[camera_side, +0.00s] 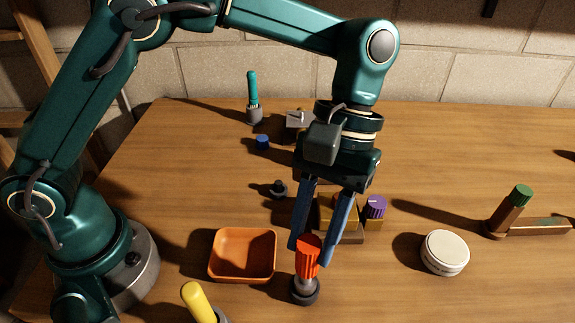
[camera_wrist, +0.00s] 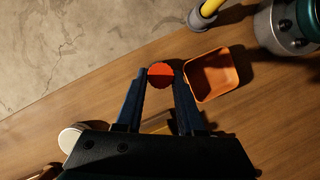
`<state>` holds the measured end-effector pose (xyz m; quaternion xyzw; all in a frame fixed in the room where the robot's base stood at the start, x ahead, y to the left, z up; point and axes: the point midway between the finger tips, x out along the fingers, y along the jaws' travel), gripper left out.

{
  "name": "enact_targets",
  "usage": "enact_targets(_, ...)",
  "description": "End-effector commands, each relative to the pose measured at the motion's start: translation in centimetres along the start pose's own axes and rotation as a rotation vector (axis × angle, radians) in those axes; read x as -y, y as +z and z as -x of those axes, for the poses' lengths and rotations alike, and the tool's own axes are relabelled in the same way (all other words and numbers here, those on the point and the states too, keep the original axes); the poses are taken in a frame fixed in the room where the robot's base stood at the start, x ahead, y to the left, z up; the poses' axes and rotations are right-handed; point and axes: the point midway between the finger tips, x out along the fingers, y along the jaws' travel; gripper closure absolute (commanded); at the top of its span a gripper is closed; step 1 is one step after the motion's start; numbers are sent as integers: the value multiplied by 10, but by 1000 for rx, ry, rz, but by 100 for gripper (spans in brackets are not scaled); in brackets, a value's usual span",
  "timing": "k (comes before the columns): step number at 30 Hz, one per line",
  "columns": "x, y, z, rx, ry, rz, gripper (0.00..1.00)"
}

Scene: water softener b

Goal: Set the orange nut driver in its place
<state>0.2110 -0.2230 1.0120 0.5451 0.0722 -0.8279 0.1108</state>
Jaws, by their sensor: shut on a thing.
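The orange nut driver (camera_side: 308,258) stands upright near the table's front edge, with its ribbed orange handle on top and a pale metal part below. At its lower end is a black round base (camera_side: 304,292); I cannot tell whether the driver rests fully in it. My gripper (camera_side: 311,252) comes down from above with its blue fingers on either side of the handle, shut on it. In the wrist view the driver's round orange top (camera_wrist: 160,75) shows between the fingertips (camera_wrist: 162,80).
An orange tray (camera_side: 243,278) stands just left of the driver, with a yellow-handled tool (camera_side: 196,300) in front. A white round tin (camera_side: 445,252) is to the right. A block with a purple-capped piece (camera_side: 375,207) stands behind. A teal-handled tool (camera_side: 252,90) is at the back.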

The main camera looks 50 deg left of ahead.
Motion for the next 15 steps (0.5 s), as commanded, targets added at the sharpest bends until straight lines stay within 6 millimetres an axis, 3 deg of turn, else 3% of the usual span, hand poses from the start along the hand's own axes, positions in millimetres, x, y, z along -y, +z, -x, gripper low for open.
enact_targets(15, 0, -4, -12, 1, -1, 0, 100)
